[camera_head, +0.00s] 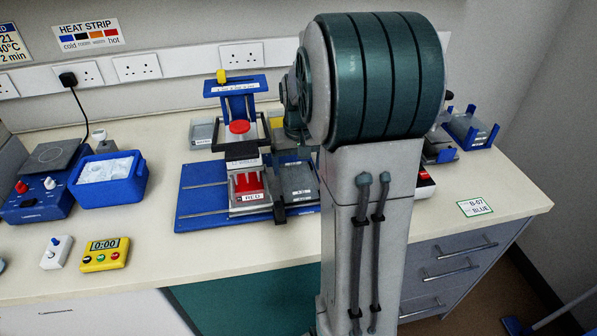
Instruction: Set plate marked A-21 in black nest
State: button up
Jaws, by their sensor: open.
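A grey plate (298,180) lies on the right part of the blue pipetting station, with a small pale label too small to read; a black part borders it. Another grey plate (202,132) stands at the station's back left, its label unreadable. A third grey plate (470,129) sits in a blue-cornered holder at the far right. I cannot tell which plate is A-21. A dark holder (440,150) shows partly behind my arm; I cannot tell whether it is the black nest. My gripper is not clearly visible, hidden behind my arm's large teal joint.
A blue ice tub (108,180), yellow timer (104,254) and white switch box stand left. A B-07 BLUE card (474,207) lies on the clear right front.

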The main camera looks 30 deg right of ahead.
aim_at(299, 187)
notch_tip(299, 187, up, 8)
jog(key=s, duration=0.1)
jog(key=shift+a, duration=0.15)
dwell(0.6)
